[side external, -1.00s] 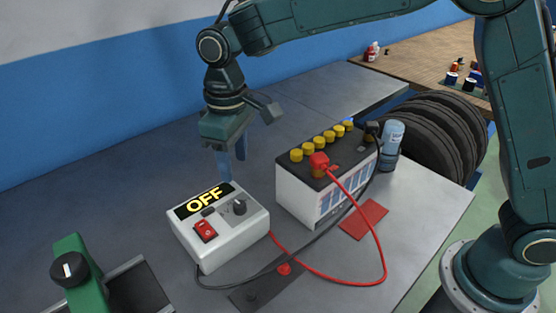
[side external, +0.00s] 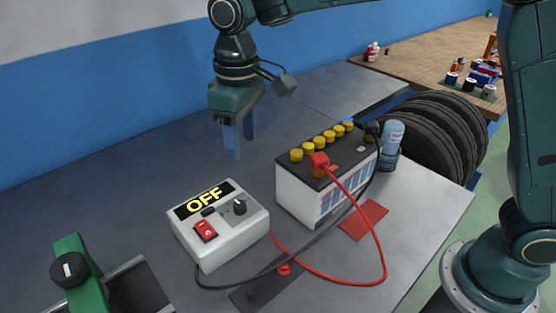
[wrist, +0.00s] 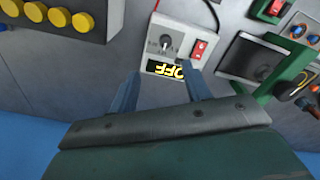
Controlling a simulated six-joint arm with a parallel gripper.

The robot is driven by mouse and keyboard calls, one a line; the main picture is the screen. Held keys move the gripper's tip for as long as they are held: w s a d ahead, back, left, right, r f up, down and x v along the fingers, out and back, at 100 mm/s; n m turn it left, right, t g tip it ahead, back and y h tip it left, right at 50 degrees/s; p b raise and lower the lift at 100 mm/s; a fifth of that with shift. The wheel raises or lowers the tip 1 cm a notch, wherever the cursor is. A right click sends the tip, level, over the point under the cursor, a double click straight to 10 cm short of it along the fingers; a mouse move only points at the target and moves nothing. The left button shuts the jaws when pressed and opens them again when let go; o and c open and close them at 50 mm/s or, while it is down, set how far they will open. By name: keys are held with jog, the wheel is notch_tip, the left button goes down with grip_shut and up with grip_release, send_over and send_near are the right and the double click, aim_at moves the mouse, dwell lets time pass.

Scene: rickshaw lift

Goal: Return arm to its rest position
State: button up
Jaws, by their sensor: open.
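My gripper (side external: 240,140) hangs in the air above the workbench, behind the charger box and to the left of the battery. Its two blue fingers are apart with nothing between them; in the wrist view the open gripper (wrist: 163,90) points toward the charger. The white charger box (side external: 222,240) reads OFF and has a red switch and a dark knob; it also shows in the wrist view (wrist: 150,42). The battery (side external: 300,195) with yellow caps stands to its right. A red clamp (side external: 319,160) and a black clamp (side external: 374,128) sit on the battery.
Red and black cables run across the front of the bench. A blue bottle (side external: 391,138) stands behind the battery, with tyres (side external: 437,130) beyond. A green device (side external: 78,270) is at front left. The bench (side external: 130,180) behind the charger is clear.

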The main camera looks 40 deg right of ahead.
jog(key=s+d+r+m+t, duration=0.2)
jog(key=s+d+r, duration=0.2)
jog(key=s+d, duration=0.45)
jog(key=s+d+r+m+t, duration=0.2)
jog(key=s+d+r, duration=0.1)
jog(key=s+d, duration=0.6)
jog(key=s+d+f+m+t, duration=0.1)
jog(key=s+d+f, duration=0.2)
jog(key=s, duration=0.4)
jog(key=shift+s+d+f+m, duration=0.15)
jog(key=shift+s+d+m, duration=0.2)
jog(key=shift+d, duration=0.35)
